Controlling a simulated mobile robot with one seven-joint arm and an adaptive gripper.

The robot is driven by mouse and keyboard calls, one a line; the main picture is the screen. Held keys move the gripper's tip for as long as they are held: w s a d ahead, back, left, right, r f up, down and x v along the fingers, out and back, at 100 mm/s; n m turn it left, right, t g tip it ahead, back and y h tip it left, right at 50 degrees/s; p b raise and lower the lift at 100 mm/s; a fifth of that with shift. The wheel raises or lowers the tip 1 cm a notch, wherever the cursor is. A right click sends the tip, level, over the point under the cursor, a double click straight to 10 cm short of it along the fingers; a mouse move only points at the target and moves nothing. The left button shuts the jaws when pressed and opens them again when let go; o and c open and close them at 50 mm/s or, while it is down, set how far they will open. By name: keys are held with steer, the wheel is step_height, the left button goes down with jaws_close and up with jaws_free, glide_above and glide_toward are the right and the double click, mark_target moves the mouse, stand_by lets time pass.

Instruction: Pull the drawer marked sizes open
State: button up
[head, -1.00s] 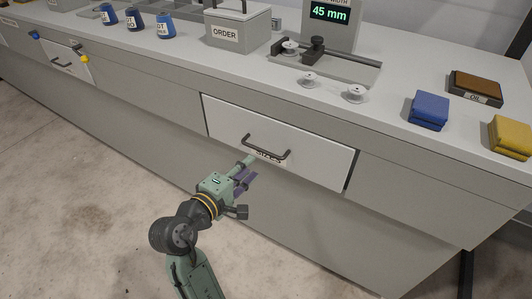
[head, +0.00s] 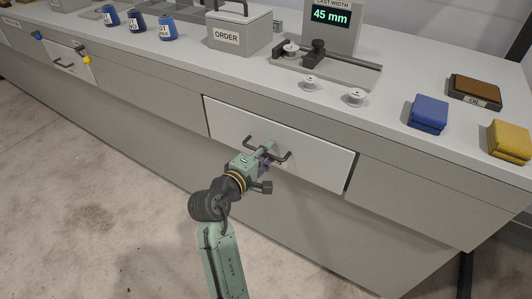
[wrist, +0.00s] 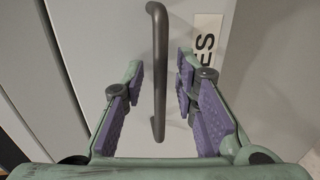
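The drawer (head: 320,161) has a pale front in the grey bench, with a dark bar handle (head: 281,156). Its front looks shut or nearly so. In the wrist view, the handle (wrist: 158,70) runs up the picture between my two purple-padded fingers. My gripper (head: 267,151) is at the middle of the handle in the head view. It is open, with a gap between each finger (wrist: 160,92) and the bar. In the head view my gripper hides the label.
Another drawer (head: 66,57) with a handle is at the far left. On the bench top are an ORDER box (head: 238,36), white bobbins (head: 355,97), a blue folded cloth (head: 428,113) and a yellow one (head: 510,140). The floor in front is clear.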

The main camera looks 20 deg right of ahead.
jaws_close()
stand_by(0.6)
